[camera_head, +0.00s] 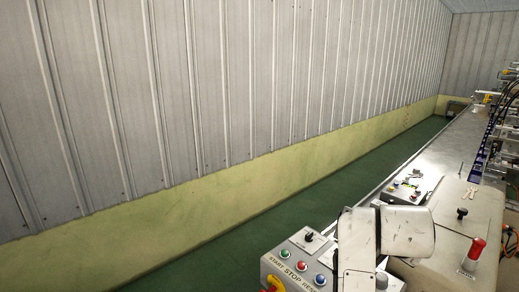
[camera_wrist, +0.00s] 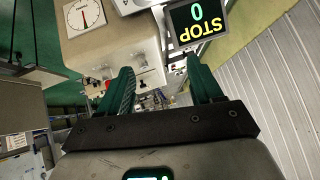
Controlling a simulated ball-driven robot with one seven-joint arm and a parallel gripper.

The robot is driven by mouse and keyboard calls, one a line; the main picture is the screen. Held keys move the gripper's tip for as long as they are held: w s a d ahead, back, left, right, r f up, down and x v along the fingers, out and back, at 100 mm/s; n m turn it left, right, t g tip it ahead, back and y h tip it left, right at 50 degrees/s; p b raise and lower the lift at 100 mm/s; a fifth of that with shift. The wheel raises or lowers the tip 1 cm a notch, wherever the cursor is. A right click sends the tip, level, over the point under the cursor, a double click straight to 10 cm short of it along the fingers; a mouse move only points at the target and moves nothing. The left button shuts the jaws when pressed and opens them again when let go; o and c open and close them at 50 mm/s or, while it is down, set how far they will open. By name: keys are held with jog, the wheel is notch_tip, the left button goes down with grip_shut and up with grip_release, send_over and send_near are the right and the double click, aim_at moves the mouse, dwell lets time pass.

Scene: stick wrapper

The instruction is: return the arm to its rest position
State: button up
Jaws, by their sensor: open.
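My gripper (camera_wrist: 158,92) shows in the wrist view with its two green fingers spread apart and nothing between them. The head view shows pale, scuffed links of my arm (camera_head: 385,236) at the lower right, in front of the machine. The gripper itself cannot be made out in the head view. Beyond the fingers in the wrist view are parts of the machine, apart from the fingertips as far as I can tell.
A control box (camera_head: 297,262) with coloured buttons stands by my arm. A long grey machine (camera_head: 440,155) with a red-handled knob (camera_head: 474,250) runs along the right. A STOP display (camera_wrist: 198,22) and a round dial (camera_wrist: 84,14) show in the wrist view. Green floor (camera_head: 260,225) is clear.

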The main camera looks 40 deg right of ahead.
jog(key=w+a+f+n+t+y, duration=0.3)
jog(key=w+a+f+n+y, duration=0.1)
jog(key=a+f+n, duration=0.8)
jog(key=s+a+f+n+g+y, duration=0.1)
jog(key=s+a+f+n+y, duration=0.15)
jog(key=a+f, duration=0.4)
jog(key=s+a+f+n+y, duration=0.2)
jog(key=s+a+f+n, duration=0.1)
jog(key=a, duration=0.6)
jog(key=s+f+g+b, duration=0.2)
jog(key=s+f+b, duration=0.3)
jog(key=f, duration=0.2)
jog(key=s+d+f+g+b, duration=0.1)
jog(key=s+f+g+b, duration=0.1)
jog(key=s+f+b, duration=0.3)
notch_tip(320, 180, down, 4)
jog(key=shift+s+d+r, duration=0.15)
jog(key=shift+d+r, duration=0.05)
jog(key=shift+r, duration=0.05)
jog(key=shift+m, duration=0.35)
jog(key=shift+c, duration=0.4)
